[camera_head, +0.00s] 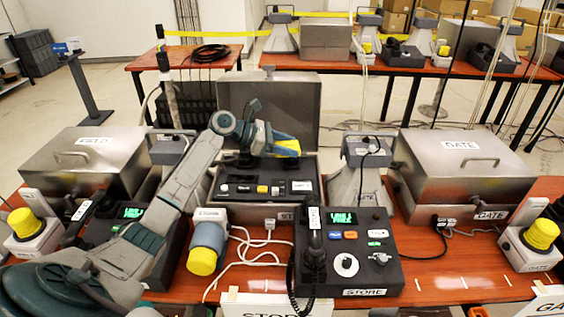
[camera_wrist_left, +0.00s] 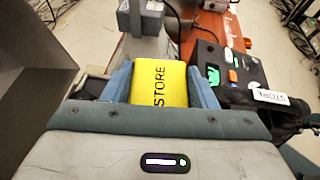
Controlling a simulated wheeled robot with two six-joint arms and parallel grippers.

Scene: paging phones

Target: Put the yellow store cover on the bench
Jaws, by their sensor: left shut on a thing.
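The yellow store cover (camera_wrist_left: 160,84), with STORE printed on it, sits between the blue fingers of my left gripper (camera_wrist_left: 162,90) in the left wrist view. In the head view my left gripper (camera_head: 284,143) is shut on the cover (camera_head: 289,148), over the open metal store case. The cover is held above the case and is partly hidden by the gripper. The red-brown bench (camera_head: 434,268) runs across the front below. My right gripper does not show.
The open store case (camera_head: 265,214) holds small items, its lid raised behind. The store phone console (camera_head: 345,262) stands in front of it. A grey device with a yellow end (camera_head: 205,248) and white cables lie to the left. Closed metal boxes (camera_head: 465,165) flank both sides. Bare bench shows right of the console.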

